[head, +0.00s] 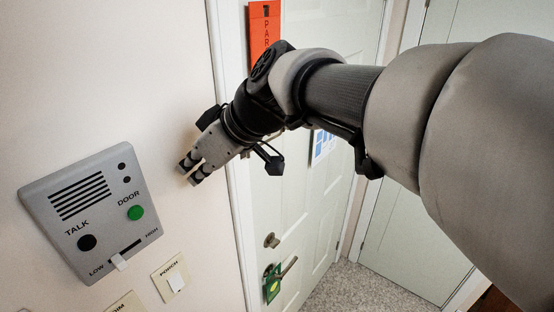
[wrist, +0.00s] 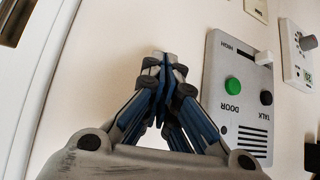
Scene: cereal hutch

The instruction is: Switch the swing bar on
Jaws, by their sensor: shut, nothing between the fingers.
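My gripper (head: 190,172) is shut and empty in front of the wall, between the intercom panel and the door frame. The fingertips also show together in the wrist view (wrist: 165,62). They look apart from the panel; whether they touch the wall I cannot tell. A pale door (head: 290,205) stands to the right of the gripper, partly hidden behind my arm. It has a round lock (head: 271,240) and a lever handle (head: 288,268) with a green tag (head: 272,285). I cannot make out a swing bar in either view; my arm covers part of the door and frame.
The grey intercom panel (head: 98,240) has a green DOOR button (head: 135,212), a black TALK button (head: 87,242) and a slider (head: 119,262). A PORCH switch (head: 174,282) sits below right. A red sign (head: 262,35) hangs high on the door. A dial unit (wrist: 300,50) shows at right.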

